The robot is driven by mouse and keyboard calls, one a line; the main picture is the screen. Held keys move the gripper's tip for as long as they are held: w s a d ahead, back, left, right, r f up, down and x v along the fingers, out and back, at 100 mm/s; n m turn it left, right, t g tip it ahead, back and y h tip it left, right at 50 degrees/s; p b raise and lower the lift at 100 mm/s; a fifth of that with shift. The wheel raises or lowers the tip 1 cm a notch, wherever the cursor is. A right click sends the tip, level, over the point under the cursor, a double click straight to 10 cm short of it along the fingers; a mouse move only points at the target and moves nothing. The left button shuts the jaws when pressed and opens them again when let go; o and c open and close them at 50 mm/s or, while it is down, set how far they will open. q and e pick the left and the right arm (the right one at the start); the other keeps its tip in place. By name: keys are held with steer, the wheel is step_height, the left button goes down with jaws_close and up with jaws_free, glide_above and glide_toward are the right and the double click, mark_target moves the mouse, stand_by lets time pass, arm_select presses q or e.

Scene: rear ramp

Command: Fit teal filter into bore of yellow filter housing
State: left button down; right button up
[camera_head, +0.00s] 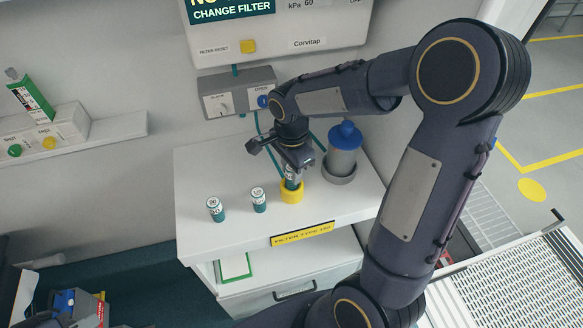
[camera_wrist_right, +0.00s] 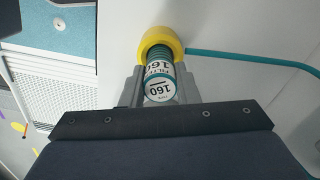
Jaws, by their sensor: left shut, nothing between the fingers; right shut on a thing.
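The teal filter (camera_wrist_right: 159,80), with a white label and end cap reading 160, is held between the fingers of my right gripper (camera_wrist_right: 159,92). In the head view my right gripper (camera_head: 292,167) points down over the counter and partly hides the filter (camera_head: 291,183). The yellow filter housing (camera_head: 292,196) stands upright on the counter directly below it. In the right wrist view the filter's dark ribbed far end meets the yellow housing (camera_wrist_right: 160,35) and lines up with its bore. How deep it sits is hidden. My left gripper is not in view.
Two other teal-and-white filters (camera_head: 216,209) (camera_head: 259,199) stand left of the housing on the white counter (camera_head: 200,170). A blue-topped canister (camera_head: 342,150) stands close on the right. A grey valve box (camera_head: 236,92) is on the wall behind. The counter's left part is clear.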

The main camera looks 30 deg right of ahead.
steer(key=shift+f+b, duration=1.35)
steer(key=shift+f, duration=0.3)
steer(key=o, duration=1)
steer(key=shift+r, duration=0.15)
step_height(320, 180, up, 8)
steer(key=shift+f, duration=0.15)
steer(key=shift+s, duration=0.1)
steer(key=s+a+n+t+y, duration=0.1)
steer(key=s+n+t, duration=0.1)
steer(key=s+n, duration=0.3)
steer(key=s+a+r+n+t+y, duration=0.1)
steer(key=s+n, duration=0.4)
steer(key=s, duration=0.1)
steer(key=s+a+n+t+y, duration=0.1)
steer(key=s+a+n+t, duration=0.1)
steer(key=s+n, duration=0.3)
steer(key=shift+s+r+t+y, duration=0.3)
steer(key=shift+s+r+y, duration=0.05)
steer(key=shift+s+y, duration=0.05)
